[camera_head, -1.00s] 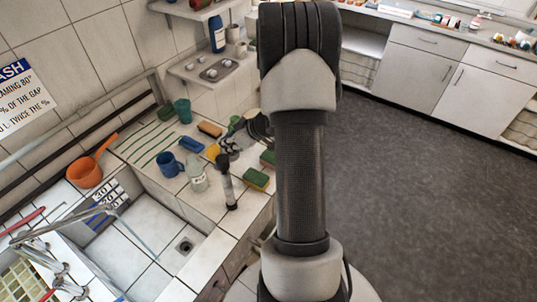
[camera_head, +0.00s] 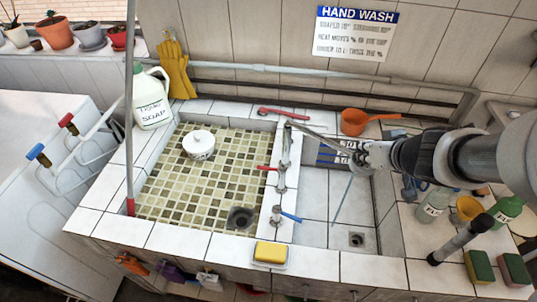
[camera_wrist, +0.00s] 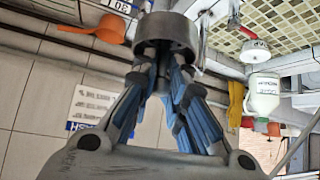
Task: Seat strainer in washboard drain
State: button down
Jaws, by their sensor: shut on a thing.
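My gripper (camera_head: 366,158) hangs over the back of the right basin (camera_head: 313,205), high above its floor. In the wrist view its blue-padded fingers (camera_wrist: 172,95) are shut on a round, grey metal cup-like piece, the strainer (camera_wrist: 168,32). Its underside is hard to make out. A larger dark drain (camera_head: 240,217) lies in the mosaic-tiled left basin (camera_head: 165,195). I cannot tell from any marking which is the washboard drain.
Taps (camera_head: 282,180) stand on the divider between the basins. The right basin's front floor is clear.

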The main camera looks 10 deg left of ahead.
aim_at(241, 223)
jog(key=j+u, duration=0.1)
jog(key=j, duration=0.35)
jog(key=i+j+u, duration=0.1)
jog(key=j, duration=0.35)
jog(key=j+u, duration=0.1)
jog(key=j, duration=0.35)
jog(key=i+j+u, duration=0.1)
jog(key=j, duration=0.35)
jog(key=i+j+u, duration=0.1)
jog(key=j, duration=0.35)
jog(key=k+j, duration=0.1)
